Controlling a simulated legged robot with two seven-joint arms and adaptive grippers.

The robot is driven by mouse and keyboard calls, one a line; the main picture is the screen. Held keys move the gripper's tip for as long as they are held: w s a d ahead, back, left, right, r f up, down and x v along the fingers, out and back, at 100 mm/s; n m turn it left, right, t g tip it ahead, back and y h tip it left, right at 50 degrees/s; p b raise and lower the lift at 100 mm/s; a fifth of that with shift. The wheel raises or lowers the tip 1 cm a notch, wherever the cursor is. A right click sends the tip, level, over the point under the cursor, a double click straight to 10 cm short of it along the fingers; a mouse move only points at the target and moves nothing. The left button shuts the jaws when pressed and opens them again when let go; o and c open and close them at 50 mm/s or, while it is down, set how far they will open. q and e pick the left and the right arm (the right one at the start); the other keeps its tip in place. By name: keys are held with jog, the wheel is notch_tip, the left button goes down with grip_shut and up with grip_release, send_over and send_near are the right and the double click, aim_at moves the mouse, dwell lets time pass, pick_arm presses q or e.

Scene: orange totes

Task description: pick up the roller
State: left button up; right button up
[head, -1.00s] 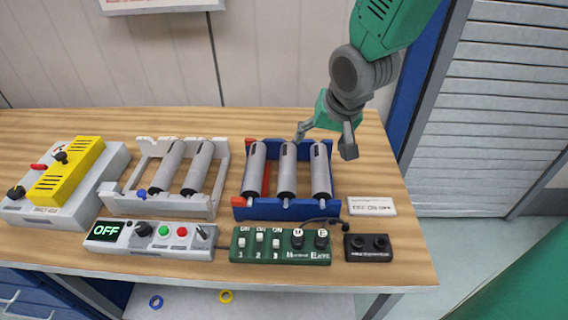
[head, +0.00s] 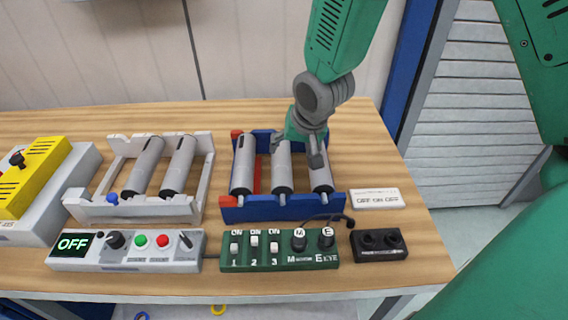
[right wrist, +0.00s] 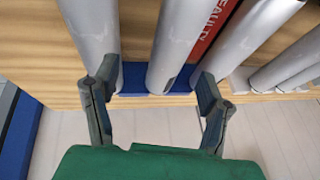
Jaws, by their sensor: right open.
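The blue rack (head: 285,207) holds three grey rollers side by side: a left one (head: 244,165), a middle one (head: 282,170) and a right one (head: 320,176). My right gripper (head: 296,150) is open and empty over the rack's far side, by the middle and right rollers. In the right wrist view, its fingers (right wrist: 154,88) are spread on either side of the middle roller (right wrist: 178,45), and the left finger overlaps the end of the right roller (right wrist: 92,30). Whether a finger touches a roller cannot be told. My left gripper is not in view.
A white rack (head: 185,207) with two rollers stands left of the blue rack. In front are a control box (head: 130,250) showing OFF, a green switch box (head: 275,252) and a black box (head: 378,243). A yellow-topped device (head: 30,180) is at far left.

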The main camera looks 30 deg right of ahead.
aim_at(281, 159)
jog(key=shift+w+a+f, duration=0.65)
jog(key=shift+a+f, duration=0.15)
jog(key=shift+f, duration=0.15)
jog(key=x, duration=0.4)
jog(key=shift+d+f, duration=0.25)
jog(key=shift+f, duration=0.05)
jog(key=shift+w+d+f, duration=0.15)
jog(key=shift+d+f, duration=0.1)
jog(key=shift+f, duration=0.1)
jog(key=shift+a+r, duration=0.15)
jog(key=shift+a, duration=0.15)
jog(key=shift+c, duration=1.2)
jog(key=shift+a+r, duration=0.15)
jog(key=shift+a, duration=0.2)
grip_shut()
